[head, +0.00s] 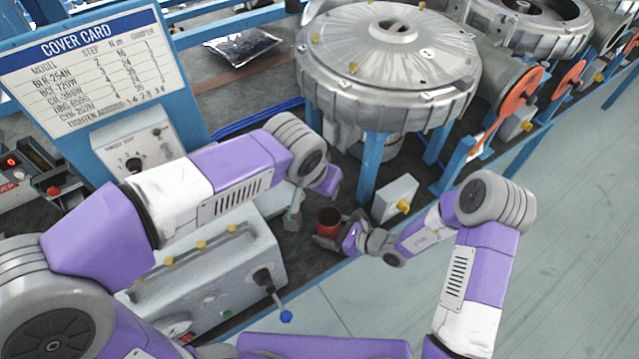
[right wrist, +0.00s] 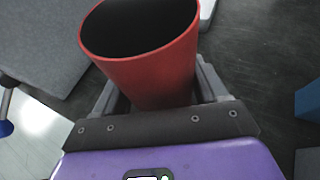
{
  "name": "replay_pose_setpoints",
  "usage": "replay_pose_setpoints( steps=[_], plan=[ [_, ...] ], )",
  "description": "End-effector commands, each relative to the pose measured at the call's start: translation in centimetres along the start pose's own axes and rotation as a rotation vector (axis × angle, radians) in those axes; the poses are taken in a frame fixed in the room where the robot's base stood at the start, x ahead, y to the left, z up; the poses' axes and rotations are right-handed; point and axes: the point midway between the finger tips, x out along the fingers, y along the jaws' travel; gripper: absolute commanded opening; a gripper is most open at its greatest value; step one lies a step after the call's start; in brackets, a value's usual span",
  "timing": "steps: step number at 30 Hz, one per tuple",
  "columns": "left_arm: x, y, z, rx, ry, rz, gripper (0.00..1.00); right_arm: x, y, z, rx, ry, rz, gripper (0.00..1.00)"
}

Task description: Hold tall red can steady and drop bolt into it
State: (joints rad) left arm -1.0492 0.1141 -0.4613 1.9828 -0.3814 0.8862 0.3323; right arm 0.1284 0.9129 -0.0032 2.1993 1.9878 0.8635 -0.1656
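The tall red can (head: 328,222) stands upright, open end up, near the front edge of the dark bench. In the right wrist view the can (right wrist: 155,75) sits between the two fingers of my right gripper (right wrist: 160,95), which appear to touch both its sides. Its inside is dark and I see nothing in it. My right gripper (head: 329,240) reaches the can low, from the right. My left gripper (head: 293,215) points down just left of the can, apart from it. Its fingers are too small to tell whether they are open or hold anything. I cannot make out a bolt.
A large metal blower housing (head: 390,60) on blue legs stands behind the can. A grey box with a yellow knob (head: 397,198) is right of it. A grey machine with a blue-tipped lever (head: 215,270) is front left. The cover card board (head: 85,65) stands back left.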

Motion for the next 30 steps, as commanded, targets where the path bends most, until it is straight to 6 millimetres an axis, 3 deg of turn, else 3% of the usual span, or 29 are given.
replay_pose_setpoints(
  steps=[1,4,16,30],
  plan=[
    [0.0,0.0,0.0,0.0,0.0,0.0,0.47,0.0,0.0,0.0,0.0,0.0,0.0,0.81],
    [0.0,0.0,0.0,0.0,0.0,0.0,0.47,0.0,0.0,0.0,0.0,0.0,0.0,0.96],
    [0.0,0.0,0.0,0.0,0.0,0.0,0.47,-0.8,-0.1,0.0,0.0,0.001,-0.002,0.97],
    [0.0,0.0,0.0,0.0,0.0,0.0,0.47,-9.9,-0.1,0.0,0.0,0.001,-0.005,0.97]
  ],
)
